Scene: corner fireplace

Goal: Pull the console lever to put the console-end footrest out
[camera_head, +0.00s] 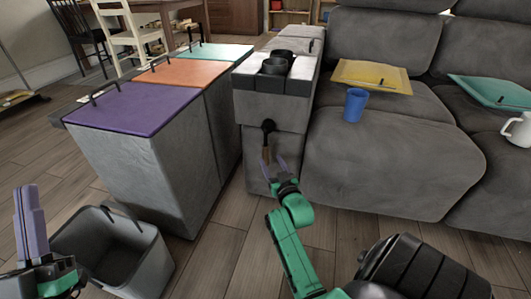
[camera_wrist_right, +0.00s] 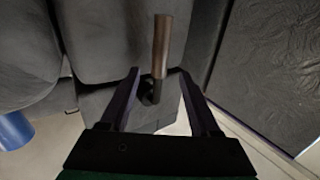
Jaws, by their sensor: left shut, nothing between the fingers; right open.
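The console lever (camera_head: 266,154) has a brown handle and a black mount on the front of the grey console (camera_head: 285,105). It hangs downward in the head view. In the right wrist view the lever (camera_wrist_right: 161,45) shows in line with the gap between my fingers. My right gripper (camera_head: 274,168) is open at the lower end of the handle; I cannot tell whether it touches. The console-end seat front (camera_head: 375,185), beside the console, appears tucked against the sofa. My left gripper (camera_head: 28,215) is shut and empty, at the lower left, far from the lever.
A grey chest with purple (camera_head: 135,108), orange and teal lids stands left of the console. An open grey bin (camera_head: 105,245) is near my left gripper. A blue cup (camera_head: 355,104) and yellow cushion (camera_head: 372,76) are on the seat. Wooden floor lies between.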

